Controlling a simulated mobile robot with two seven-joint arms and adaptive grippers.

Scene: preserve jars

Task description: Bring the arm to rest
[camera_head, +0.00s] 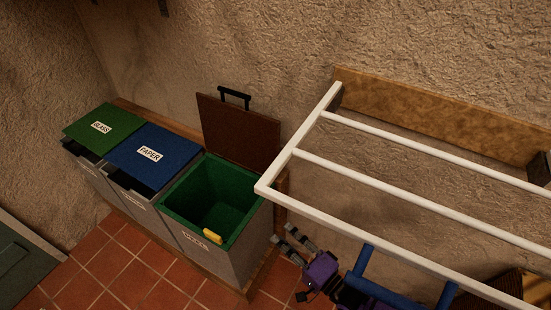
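My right gripper (282,234) is at the lower middle of the head view, just right of the open bin. Its two grey fingers are spread apart with nothing between them, so it is open and empty. Behind the fingers is its purple body. The open bin (258,222) has a green inside and a raised brown lid (238,133). A small yellow object (212,236) shows inside, near the front wall. My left gripper is not in view.
A green-lidded GLASS bin (85,125) and a blue-lidded PAPER bin (175,165) stand left of the open bin. A white railed frame (292,150) spans the right, partly above my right arm. Tiled floor (125,270) is clear at lower left.

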